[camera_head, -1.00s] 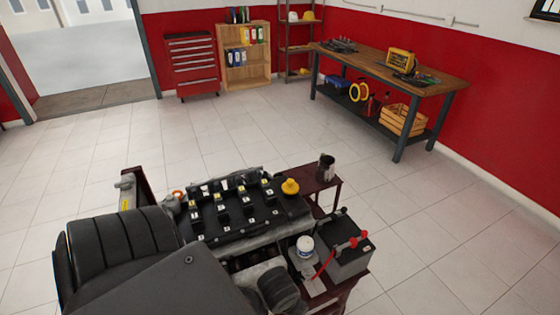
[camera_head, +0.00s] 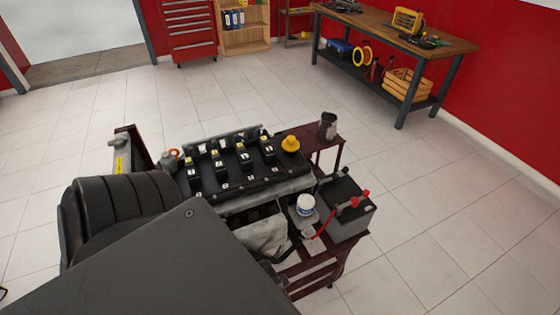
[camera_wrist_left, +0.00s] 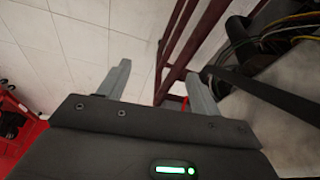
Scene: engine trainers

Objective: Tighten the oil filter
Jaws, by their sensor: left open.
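The engine (camera_head: 235,160) has a black top with several numbered coils and a yellow cap (camera_head: 290,143). My left gripper (camera_wrist_left: 158,69) shows in the left wrist view, its two grey fingers apart with nothing between them. Its right finger is close to the dark red frame (camera_wrist_left: 190,45); I cannot tell whether they touch. Neither gripper shows in the head view.
A battery (camera_head: 345,208) with red clamps and cable sits at the trainer's right. A grey cup (camera_head: 328,126) stands on a dark red ledge. Black cables (camera_wrist_left: 285,35) run at the wrist view's right. A workbench (camera_head: 455,44) stands far back; the tiled floor between is clear.

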